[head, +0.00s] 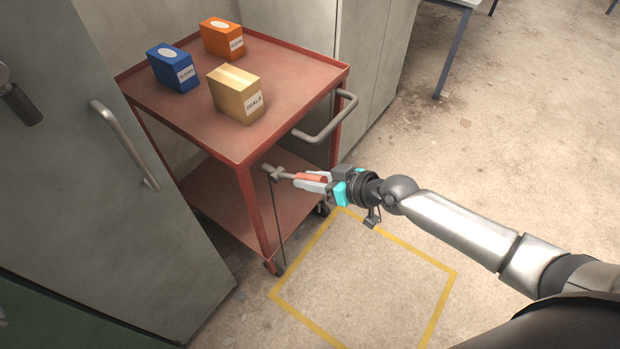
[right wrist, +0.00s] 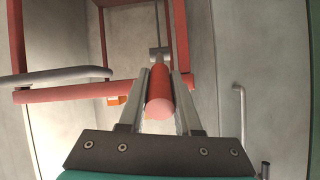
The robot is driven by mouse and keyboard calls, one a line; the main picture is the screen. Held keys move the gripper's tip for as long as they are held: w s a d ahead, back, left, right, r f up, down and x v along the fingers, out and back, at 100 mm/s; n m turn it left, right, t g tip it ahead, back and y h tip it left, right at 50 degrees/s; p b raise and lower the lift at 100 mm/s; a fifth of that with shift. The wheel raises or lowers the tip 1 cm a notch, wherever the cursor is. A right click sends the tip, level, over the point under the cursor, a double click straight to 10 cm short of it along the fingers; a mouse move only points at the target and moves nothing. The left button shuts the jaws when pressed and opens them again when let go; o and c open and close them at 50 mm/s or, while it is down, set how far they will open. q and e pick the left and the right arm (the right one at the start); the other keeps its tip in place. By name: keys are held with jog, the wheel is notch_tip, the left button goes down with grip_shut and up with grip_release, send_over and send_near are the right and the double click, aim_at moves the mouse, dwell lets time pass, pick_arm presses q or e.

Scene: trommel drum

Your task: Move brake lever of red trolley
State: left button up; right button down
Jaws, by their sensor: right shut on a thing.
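The red trolley (head: 195,118) stands between the grey cabinets, with boxes on its top shelf. Its brake lever (head: 284,175) has a grey bar and a red grip and sticks out at the trolley's near side, below the top shelf. My right gripper (head: 308,181) is shut on the red grip. In the right wrist view the red grip (right wrist: 161,95) lies between the two fingers (right wrist: 158,110), with its round end towards the camera. The lever's grey crosspiece shows beyond it. My left gripper is not in view.
A blue box (head: 172,68), an orange box (head: 222,39) and a tan box (head: 235,93) stand on the trolley's top. The trolley's push handle (head: 330,120) juts out above my gripper. A yellow square (head: 444,300) marks clear floor in front.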

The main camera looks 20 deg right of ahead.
jog(key=c, duration=0.6)
grip_release()
jog(key=shift+s+d, duration=0.1)
jog(key=p+v, duration=0.2)
jog(key=v, duration=1.3)
jog(key=shift+p, duration=0.4)
